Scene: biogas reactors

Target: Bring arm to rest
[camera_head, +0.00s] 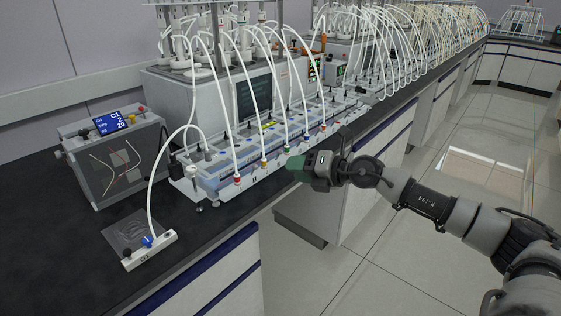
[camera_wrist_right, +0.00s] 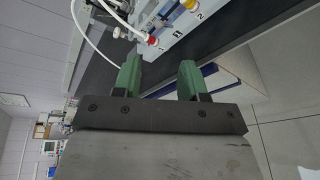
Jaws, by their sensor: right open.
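My right arm comes in from the right in the head view. Its gripper (camera_head: 293,168) has green fingers and hangs just off the front edge of the bench, close to the tubed rack. In the right wrist view the two green fingers of this gripper (camera_wrist_right: 160,80) stand apart with nothing between them. The white and blue rack (camera_wrist_right: 180,25) lies beyond the fingertips there, apart from them. My left gripper does not show in either view.
The dark bench (camera_head: 95,255) carries a rack (camera_head: 270,150) with white tubes, a box with a blue display (camera_head: 110,123) and a small white block (camera_head: 148,250) with a tube. More tubed racks stand farther back. The floor (camera_head: 350,285) at right is free.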

